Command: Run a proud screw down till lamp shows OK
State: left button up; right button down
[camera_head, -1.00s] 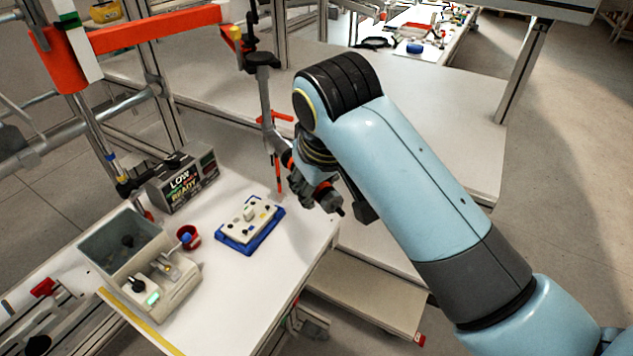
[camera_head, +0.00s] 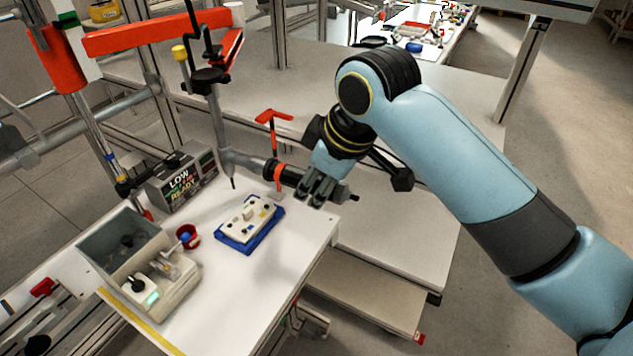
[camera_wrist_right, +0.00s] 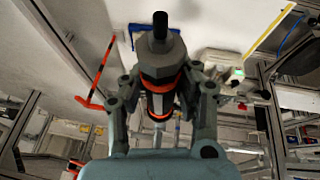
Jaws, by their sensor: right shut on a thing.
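My right gripper (camera_head: 318,187) is shut on the dark, orange-ringed handle of a driver tool (camera_head: 286,174). In the right wrist view the fingers (camera_wrist_right: 160,88) close on both sides of the tool's grey body (camera_wrist_right: 161,58). The tool reaches left to a grey jointed arm (camera_head: 222,128). A thin dark tip (camera_head: 233,183) points down there, behind and left of the part. The part is a white block (camera_head: 238,228) with small dark and yellow spots, in a blue tray (camera_head: 236,247). Individual screw heights are too small to tell. The lamp box (camera_head: 183,182) reads LOW and READY. My left gripper is out of view.
A grey bin and feeder unit (camera_head: 160,285) and a red cup (camera_head: 188,237) stand left of the tray on the white table (camera_head: 225,290). An orange-and-black rod (camera_head: 274,140) stands close behind the tool. Bare table lies in front of the tray.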

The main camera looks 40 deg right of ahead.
jog(key=shift+w+d, duration=0.15)
jog(key=shift+w, duration=0.35)
jog(key=shift+w+d, duration=0.15)
jog(key=shift+w, duration=0.5)
jog(key=shift+f, duration=0.25)
notch_tip(320, 180, down, 9)
jog(key=b, duration=0.3)
jog(key=shift+s, duration=0.25)
jog(key=shift+a+f, duration=0.1)
jog(key=shift+f, duration=0.1)
notch_tip(320, 180, down, 4)
jog(key=shift+w+r+b, duration=0.1)
jog(key=shift+r+b, duration=0.05)
jog(key=shift+b, duration=0.7)
jog(key=shift+f, duration=0.2)
